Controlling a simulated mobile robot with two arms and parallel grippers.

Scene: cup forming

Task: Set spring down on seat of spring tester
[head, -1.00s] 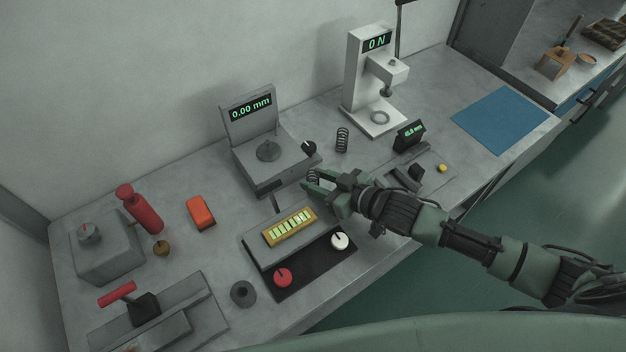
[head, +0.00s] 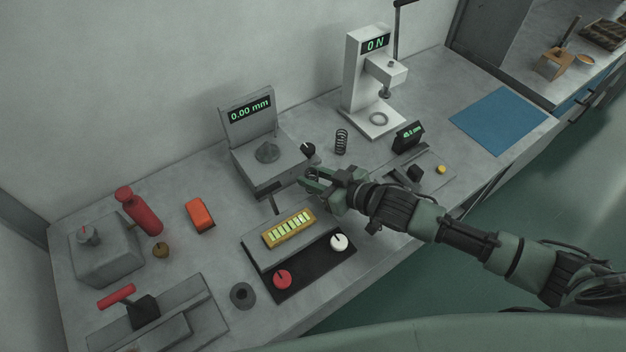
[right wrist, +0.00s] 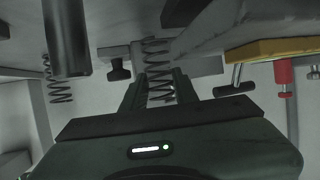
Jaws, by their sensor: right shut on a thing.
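My right gripper (head: 310,181) is shut on a dark coil spring, which shows upright between its two fingers in the right wrist view (right wrist: 158,72). In the head view it is over the bench, in front of the 0.00 mm gauge, and the fingers mostly hide the held spring. The spring tester (head: 354,75) is a white stand reading 0 N at the back. Its seat (head: 380,118) is a bare ring on the base, under the plunger (head: 385,93). The gripper is in front of the seat and to its left. My left gripper is not in view.
A second spring (head: 341,141) stands between gripper and tester. The 0.00 mm gauge (head: 258,150) is left of it; a small display (head: 408,134) is right. A yellow-framed panel (head: 289,229) lies in front. A blue mat (head: 499,120) lies clear at right.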

